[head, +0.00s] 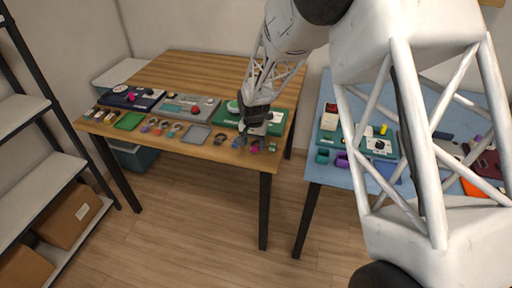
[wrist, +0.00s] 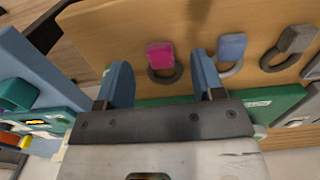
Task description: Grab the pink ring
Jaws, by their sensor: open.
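The pink ring (wrist: 161,56) lies on the wooden table near its edge, a dark loop with a pink block on it. In the wrist view it shows between the two blue fingers of my gripper (wrist: 160,66), which are open and empty. The ring looks apart from both fingers; the height gap is hard to judge. In the head view my gripper (head: 254,139) is over the table's front right corner, with the pink block (head: 255,147) beside its fingertips. A ring with a blue-grey block (wrist: 231,48) lies to the right of the pink one in the wrist view.
A green board (wrist: 268,102) lies close to the fingers. A dark grey ring (wrist: 290,46) is further right in the wrist view. Several other boards, trays and rings line the wooden table (head: 185,70). A blue table (head: 318,165) stands to the right across a gap.

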